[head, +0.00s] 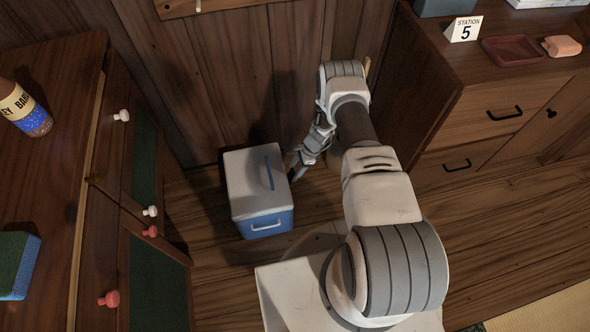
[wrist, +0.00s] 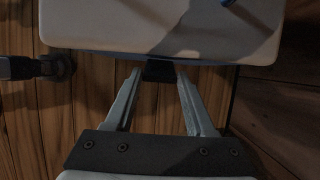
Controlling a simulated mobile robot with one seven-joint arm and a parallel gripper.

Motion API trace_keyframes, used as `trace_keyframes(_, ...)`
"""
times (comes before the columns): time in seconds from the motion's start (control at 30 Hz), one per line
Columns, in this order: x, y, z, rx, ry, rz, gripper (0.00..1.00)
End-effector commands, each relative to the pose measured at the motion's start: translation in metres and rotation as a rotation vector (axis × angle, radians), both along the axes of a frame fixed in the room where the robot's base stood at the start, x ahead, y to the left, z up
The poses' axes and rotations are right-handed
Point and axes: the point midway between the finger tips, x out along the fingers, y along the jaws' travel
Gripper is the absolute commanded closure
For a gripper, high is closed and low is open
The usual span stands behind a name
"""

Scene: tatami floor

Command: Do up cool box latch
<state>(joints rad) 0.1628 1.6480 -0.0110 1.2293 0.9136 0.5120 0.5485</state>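The cool box (head: 246,207) has a white lid and a blue body, and stands on the wooden floor in the head view. Its lid (wrist: 130,30) fills the top of the wrist view. A small black latch (wrist: 158,72) sticks out below the lid's edge. My gripper (head: 292,174) is low at the box's right side. In the wrist view my gripper (wrist: 159,74) is open, with one fingertip on either side of the latch. I cannot tell whether either finger touches it. The latch is not visible in the head view.
A wooden cabinet with knobs (head: 110,190) stands to the left, and a drawer unit (head: 490,115) to the right. The plank wall (head: 235,75) is close behind the box. Floor is clear in front of the drawers.

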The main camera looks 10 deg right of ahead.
Motion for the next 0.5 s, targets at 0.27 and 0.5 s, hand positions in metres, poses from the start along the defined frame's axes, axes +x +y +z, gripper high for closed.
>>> trace_keyframes(0.27, -0.0003, 0.0000, 0.0001, 0.000, 0.001, 0.000, 0.98)
trace_keyframes(0.5, -0.0013, 0.0056, 0.0009, -0.057, 0.005, 0.006, 1.00)
